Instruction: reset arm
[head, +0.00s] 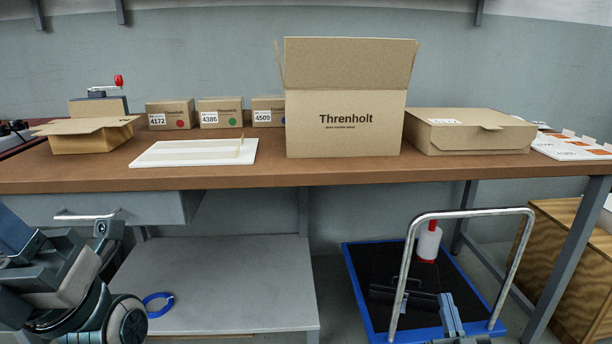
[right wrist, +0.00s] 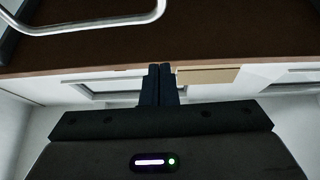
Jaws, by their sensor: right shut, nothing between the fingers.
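My right gripper (head: 449,304) shows low in the head view, in front of the blue-edged cart and beneath the table's height. In the right wrist view its two dark fingers (right wrist: 160,68) are pressed together with nothing between them. My left arm's grey and black links fill the lower left of the head view, in front of the table. I cannot make out the left gripper's fingers there.
The wooden table (head: 270,175) carries the open Threnholt box (head: 345,128), a low open carton (head: 85,140), a white tray (head: 160,160) and a flat carton (head: 470,135). The cart's chrome handle (head: 470,213) stands near my right gripper. A blue ring (head: 158,300) lies on the lower shelf (head: 235,280).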

